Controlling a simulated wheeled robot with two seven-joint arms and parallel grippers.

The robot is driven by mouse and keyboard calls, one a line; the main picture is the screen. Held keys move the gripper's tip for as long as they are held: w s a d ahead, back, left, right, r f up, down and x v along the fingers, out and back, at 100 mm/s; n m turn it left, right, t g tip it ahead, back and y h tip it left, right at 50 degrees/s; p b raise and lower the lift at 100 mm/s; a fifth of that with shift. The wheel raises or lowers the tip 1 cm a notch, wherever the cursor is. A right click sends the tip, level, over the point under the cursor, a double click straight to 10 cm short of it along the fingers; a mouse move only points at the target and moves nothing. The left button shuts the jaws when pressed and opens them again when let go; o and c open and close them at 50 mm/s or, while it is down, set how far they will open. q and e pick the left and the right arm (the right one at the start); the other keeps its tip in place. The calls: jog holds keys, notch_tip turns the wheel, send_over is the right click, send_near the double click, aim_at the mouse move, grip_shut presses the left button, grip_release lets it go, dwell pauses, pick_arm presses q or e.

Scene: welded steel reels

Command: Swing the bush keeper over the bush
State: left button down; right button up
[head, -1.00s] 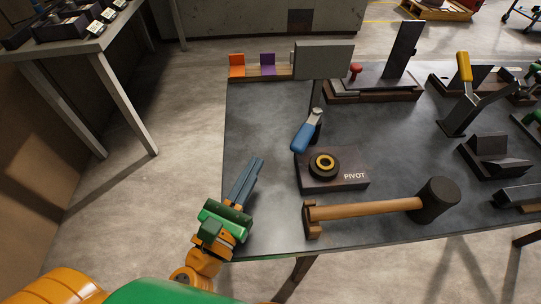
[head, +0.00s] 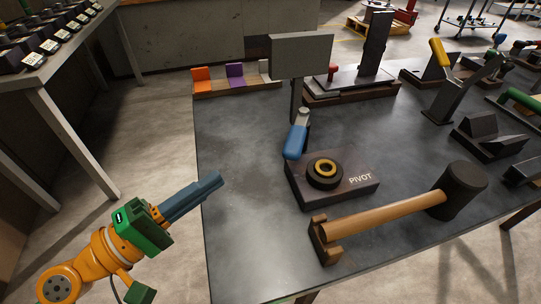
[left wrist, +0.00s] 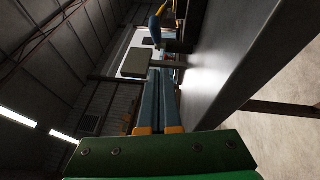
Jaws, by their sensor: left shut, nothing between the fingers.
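The bush (head: 325,173) is a black ring with a yellow inner ring. It sits on top of a dark block marked PIVOT (head: 350,190) on the bench. The bush keeper appears to be the blue-handled lever (head: 296,141) at the block's back left corner. Its handle stands steeply, clear of the top of the bush. My left gripper (head: 217,180) is shut and empty, left of the block near the bench's left edge, well apart from the lever. Its shut fingers also show in the left wrist view (left wrist: 160,100). My right gripper is not in view.
A wooden mallet (head: 390,216) lies in front of the block. A grey panel on a post (head: 302,55) stands behind the lever. Other fixtures, one with a yellow handle (head: 440,53), stand to the right. The bench's left part is bare.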

aim_at(298, 132)
pick_arm(q)
jog(key=x, duration=0.3)
jog(key=shift+s+d+r, duration=0.15)
jog(key=shift+s+r, duration=0.05)
jog(key=p+x, duration=0.2)
jog(key=x, duration=0.1)
jog(key=p+x, duration=0.1)
jog(key=x, duration=0.1)
jog(key=shift+w+r, duration=0.15)
jog(key=shift+r, duration=0.15)
jog(key=d+p, duration=0.1)
jog(key=d, duration=0.1)
jog(key=d+p, duration=0.1)
jog(key=shift+w+d+r, duration=0.1)
jog(key=shift+d+r, duration=0.05)
jog(key=shift+d, duration=0.6)
